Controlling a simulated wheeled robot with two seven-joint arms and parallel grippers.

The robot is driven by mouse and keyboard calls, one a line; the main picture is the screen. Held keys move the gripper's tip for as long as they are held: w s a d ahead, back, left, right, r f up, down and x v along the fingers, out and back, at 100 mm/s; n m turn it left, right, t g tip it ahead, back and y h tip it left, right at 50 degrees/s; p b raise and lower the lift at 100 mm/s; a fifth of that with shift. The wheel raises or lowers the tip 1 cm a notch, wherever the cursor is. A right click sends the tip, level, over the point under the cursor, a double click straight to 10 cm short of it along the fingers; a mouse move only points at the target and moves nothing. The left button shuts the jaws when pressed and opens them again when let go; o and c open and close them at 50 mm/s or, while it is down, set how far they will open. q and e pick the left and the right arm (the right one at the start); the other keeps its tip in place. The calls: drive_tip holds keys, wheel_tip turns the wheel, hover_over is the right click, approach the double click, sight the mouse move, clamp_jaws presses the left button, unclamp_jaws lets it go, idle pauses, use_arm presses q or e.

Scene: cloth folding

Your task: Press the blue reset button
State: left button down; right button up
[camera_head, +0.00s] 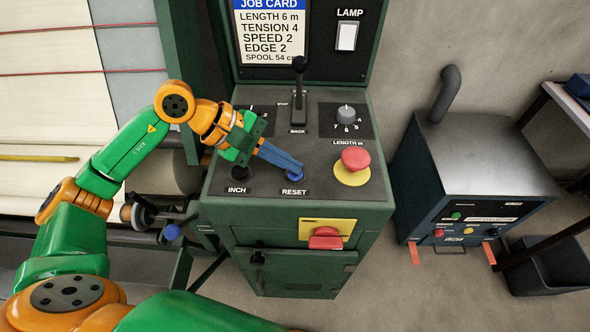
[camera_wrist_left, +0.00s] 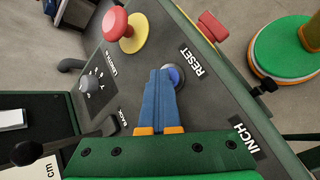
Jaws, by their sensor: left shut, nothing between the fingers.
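The blue reset button (camera_head: 296,176) is on the sloped top of the green control console, just above the RESET label (camera_head: 293,192). My left gripper (camera_head: 300,168) is shut and empty, its blue fingertips over the button and partly covering it. In the left wrist view, the fingertips (camera_wrist_left: 165,72) overlap one side of the blue button (camera_wrist_left: 176,76), beside its RESET label. I cannot tell whether they touch it or whether the button is pushed in. My right gripper is not in view.
A red mushroom button (camera_head: 355,157) on a yellow base is right of the reset button. The black INCH button (camera_head: 239,173) is to its left. A black lever (camera_head: 299,90) and a grey length knob (camera_head: 345,111) stand behind. A blue-grey machine (camera_head: 470,165) stands right of the console.

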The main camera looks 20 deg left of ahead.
sight(289, 173)
use_arm(q)
drive_tip(key=shift+r, duration=0.15)
drive_tip(key=shift+r+p, duration=0.5)
drive_tip(key=shift+r, duration=0.25)
wheel_tip(289, 173, up, 5)
drive_tip(key=p, duration=0.3)
drive_tip(key=shift+p, duration=0.3)
idle(0.3)
